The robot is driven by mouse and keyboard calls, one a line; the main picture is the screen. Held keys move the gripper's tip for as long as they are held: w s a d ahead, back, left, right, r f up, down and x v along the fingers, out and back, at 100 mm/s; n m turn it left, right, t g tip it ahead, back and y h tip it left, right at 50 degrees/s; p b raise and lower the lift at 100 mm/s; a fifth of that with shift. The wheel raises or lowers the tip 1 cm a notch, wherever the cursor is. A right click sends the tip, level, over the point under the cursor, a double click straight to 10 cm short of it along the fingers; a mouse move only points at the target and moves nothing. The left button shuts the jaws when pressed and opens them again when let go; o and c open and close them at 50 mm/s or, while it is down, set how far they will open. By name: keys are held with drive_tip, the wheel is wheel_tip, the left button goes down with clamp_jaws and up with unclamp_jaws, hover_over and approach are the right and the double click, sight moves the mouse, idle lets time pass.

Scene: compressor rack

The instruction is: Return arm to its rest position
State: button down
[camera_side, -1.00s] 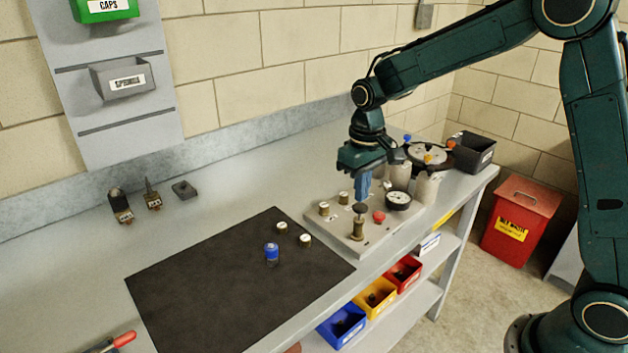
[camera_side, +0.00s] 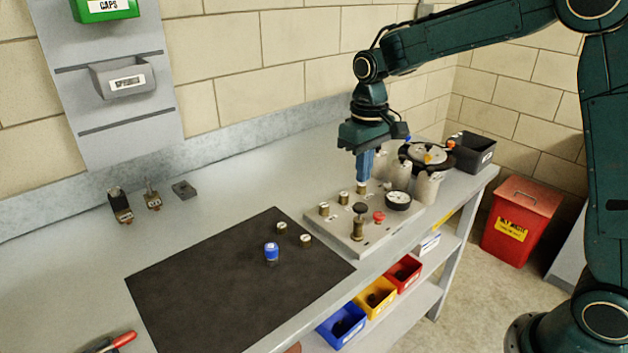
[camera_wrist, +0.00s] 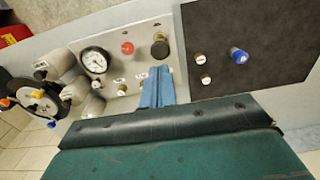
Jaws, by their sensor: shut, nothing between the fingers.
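My gripper (camera_side: 363,178) is shut, with its blue fingers together and nothing between them. It points down above the back part of the grey rack plate (camera_side: 340,246), over the small brass fittings. In the wrist view the closed blue fingers (camera_wrist: 157,88) show over the plate's edge. The plate carries brass fittings with pale tops (camera_side: 324,209), a dark-topped brass valve (camera_side: 358,226), a red knob (camera_side: 379,216) and a round white gauge (camera_side: 398,199). The fingertips look close to one fitting; I cannot tell whether they touch it.
A black mat (camera_side: 220,290) holds a blue-capped part (camera_side: 271,251) and two brass caps (camera_side: 305,240). Grey cylinders, a dark round manifold (camera_side: 428,157) and a black bin (camera_side: 473,152) stand at the right. Coloured bins sit below.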

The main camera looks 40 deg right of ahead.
drive_tip(key=shift+r, duration=0.15)
drive_tip(key=s+r+t, duration=0.3)
drive_tip(key=s+r, duration=0.5)
drive_tip(key=s, duration=0.4)
drive_tip(key=s+t, duration=0.2)
drive_tip(key=s, duration=1.1)
drive_tip(key=shift+s+d+f+t, duration=0.15)
drive_tip(key=shift+s+f+t, duration=0.1)
drive_tip(key=shift+s+t, duration=0.05)
idle(1.1)
